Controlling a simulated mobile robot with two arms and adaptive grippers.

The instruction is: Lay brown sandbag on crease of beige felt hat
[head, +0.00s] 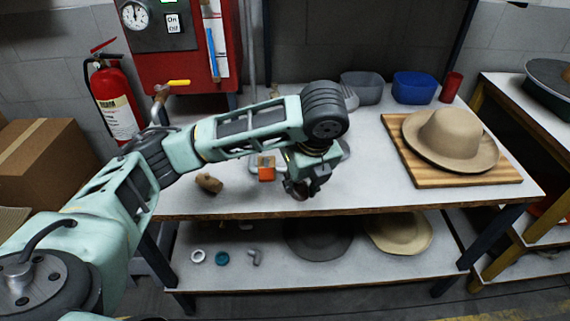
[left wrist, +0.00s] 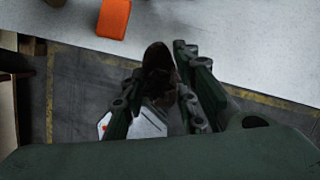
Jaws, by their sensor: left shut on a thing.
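The beige felt hat (head: 447,135) sits brim down on a wooden board (head: 478,181) at the right of the table, with a crease in its crown. My left gripper (head: 299,189) is over the front edge of the table, left of the hat and apart from it. It is shut on a dark brown thing, which looks like the brown sandbag (left wrist: 157,60); this is mostly hidden by the fingers in the head view. In the left wrist view the sandbag is between the fingers (left wrist: 155,90). My right gripper is not in view.
An orange block (head: 266,168) and a small brown object (head: 209,183) are on the table (head: 370,190) to the left. Grey (head: 362,88) and blue (head: 413,88) bins and a red cup (head: 451,87) stand at the back. The tabletop between gripper and board is clear.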

